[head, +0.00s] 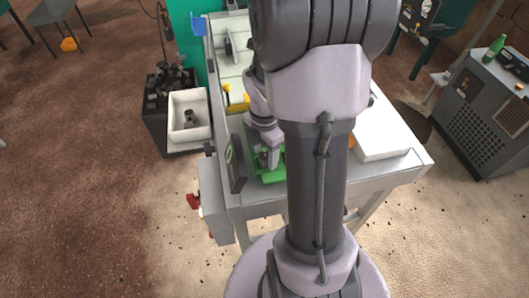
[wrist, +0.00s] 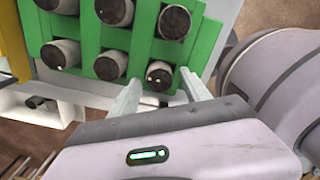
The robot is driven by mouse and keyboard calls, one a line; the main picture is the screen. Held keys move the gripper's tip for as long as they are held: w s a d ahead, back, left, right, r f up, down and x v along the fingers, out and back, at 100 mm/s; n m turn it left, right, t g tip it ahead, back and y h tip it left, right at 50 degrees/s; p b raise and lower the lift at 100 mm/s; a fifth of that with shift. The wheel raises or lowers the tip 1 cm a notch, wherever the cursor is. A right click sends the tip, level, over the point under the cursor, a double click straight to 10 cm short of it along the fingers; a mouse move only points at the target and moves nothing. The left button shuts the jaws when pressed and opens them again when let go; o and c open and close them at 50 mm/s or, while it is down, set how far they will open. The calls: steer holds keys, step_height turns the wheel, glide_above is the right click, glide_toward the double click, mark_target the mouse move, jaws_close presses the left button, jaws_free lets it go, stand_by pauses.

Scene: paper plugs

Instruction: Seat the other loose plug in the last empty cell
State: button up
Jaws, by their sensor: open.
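The green rack (wrist: 135,42) fills the upper part of the wrist view. Several plugs with dark round tops and pale grey sleeves sit in its visible cells. My gripper (wrist: 160,87) is open, with its two fingers at the rack's near edge. One plug (wrist: 160,74) shows between the fingertips; I cannot tell whether they touch it. No empty cell is clear in this view. In the head view the green rack (head: 268,177) lies on the bench, partly hidden by my arm, with my gripper (head: 266,160) over it. I cannot single out the loose plug.
A white bin (head: 176,130) with dark objects in it stands left of the bench. A dark upright panel (head: 238,163) is at the rack's left. A yellow object (head: 236,98) lies behind the rack. A white slab (head: 385,139) covers the bench's right side.

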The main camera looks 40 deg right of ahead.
mark_target(264, 156)
step_height(264, 156, up, 12)
steer(key=r+p, duration=0.1)
steer(key=p, duration=0.4)
steer(key=s+a+r+m+t, duration=0.2)
steer(key=a+r+m, duration=0.1)
steer(key=a+m, duration=0.4)
steer(key=s+a+r+m+t+y, duration=0.1)
steer(key=s+a+r+m+t, duration=0.1)
steer(key=a+r+m, duration=0.2)
steer(key=s+a+r+m+t+y, duration=0.1)
steer(key=s+a+r+m, duration=0.2)
steer(key=a+m, duration=0.7)
steer(key=a+r, duration=0.1)
steer(key=a, duration=0.2)
steer(key=shift+r+t, duration=0.25)
steer(key=shift+t, duration=0.15)
